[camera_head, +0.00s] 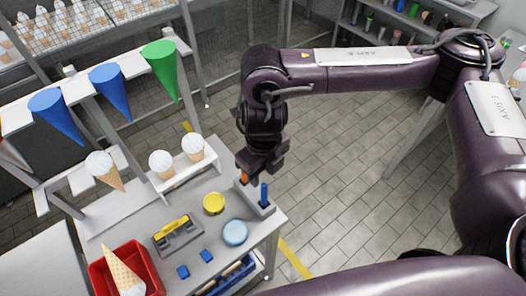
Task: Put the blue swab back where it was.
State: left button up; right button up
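A blue swab (264,193) stands upright at the right part of a small grey holder (262,210) on the right end of the workbench. An orange-red swab (244,177) stands at the holder's left part, its top close under my gripper. My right gripper (265,171) points down just above and behind the holder. Its dark fingers overlap in this view, so I cannot tell their gap or whether they touch a swab. The blue swab's top shows clear below the fingers. My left gripper is not in view.
The workbench (130,219) also holds a yellow tin (214,204), a light-blue round lid (235,232), a grey tray with a yellow handle (177,235), two blue blocks and a red bin (146,262). Racks with cones stand behind. Floor right of the bench is clear.

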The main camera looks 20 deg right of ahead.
notch_tip(320, 180, up, 10)
jog(key=b, duration=0.1)
jog(key=shift+f, duration=0.25)
jog(key=shift+s, duration=0.15)
dwell(0.4)
